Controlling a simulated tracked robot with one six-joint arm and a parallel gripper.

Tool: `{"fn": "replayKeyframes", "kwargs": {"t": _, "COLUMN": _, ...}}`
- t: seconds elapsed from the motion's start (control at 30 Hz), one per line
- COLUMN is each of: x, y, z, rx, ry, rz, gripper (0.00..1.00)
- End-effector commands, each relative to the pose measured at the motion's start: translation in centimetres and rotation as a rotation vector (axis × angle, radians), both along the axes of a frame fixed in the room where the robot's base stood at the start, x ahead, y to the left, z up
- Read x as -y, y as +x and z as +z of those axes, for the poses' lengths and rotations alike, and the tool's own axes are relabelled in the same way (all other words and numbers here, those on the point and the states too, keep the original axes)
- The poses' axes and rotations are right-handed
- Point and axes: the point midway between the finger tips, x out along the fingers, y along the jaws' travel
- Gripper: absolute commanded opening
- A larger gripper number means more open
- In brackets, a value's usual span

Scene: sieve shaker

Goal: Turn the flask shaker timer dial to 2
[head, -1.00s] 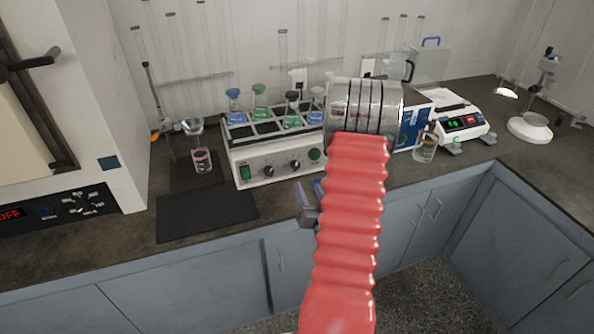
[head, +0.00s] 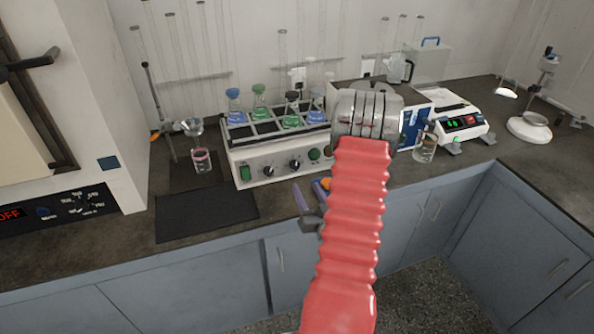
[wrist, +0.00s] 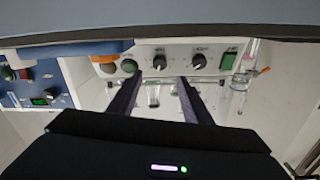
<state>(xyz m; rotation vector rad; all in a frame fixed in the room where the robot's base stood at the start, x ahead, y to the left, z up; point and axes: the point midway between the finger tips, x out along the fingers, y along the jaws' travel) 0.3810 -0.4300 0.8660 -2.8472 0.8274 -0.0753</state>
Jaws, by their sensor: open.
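The flask shaker (head: 250,165) is a white box on the bench, with several flasks in its top rack. Its front panel has a green switch (head: 245,173), two dark dials and a green button (head: 314,154). The dials are the left one (head: 270,170) and the right one (head: 295,165); their labels are too small to read. In the wrist view the panel is upside down. My gripper (wrist: 160,77) is open and empty, its two purple fingers pointing at the panel. The dial nearer the green button (wrist: 160,62) lies between the fingertips in the picture; contact is not visible.
A dark mat (head: 207,215) lies on the bench front left. A funnel over a beaker (head: 202,160) stands left of the shaker. A blue-and-white device (head: 410,125), a glass beaker (head: 425,147) and a balance (head: 461,124) stand to the right.

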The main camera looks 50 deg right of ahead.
Motion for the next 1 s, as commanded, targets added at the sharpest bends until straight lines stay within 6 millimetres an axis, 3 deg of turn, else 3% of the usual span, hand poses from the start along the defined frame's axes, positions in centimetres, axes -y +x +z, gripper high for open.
{"fn": "replayKeyframes", "kwargs": {"t": 0.6, "x": 5.0, "y": 7.9, "z": 0.0, "rx": 0.001, "ry": -0.002, "rz": 0.002, "gripper": 0.45}}
{"fn": "replayKeyframes", "kwargs": {"t": 1.0, "x": 5.9, "y": 9.3, "z": 0.0, "rx": 0.001, "ry": 0.001, "rz": 0.000, "gripper": 0.45}}
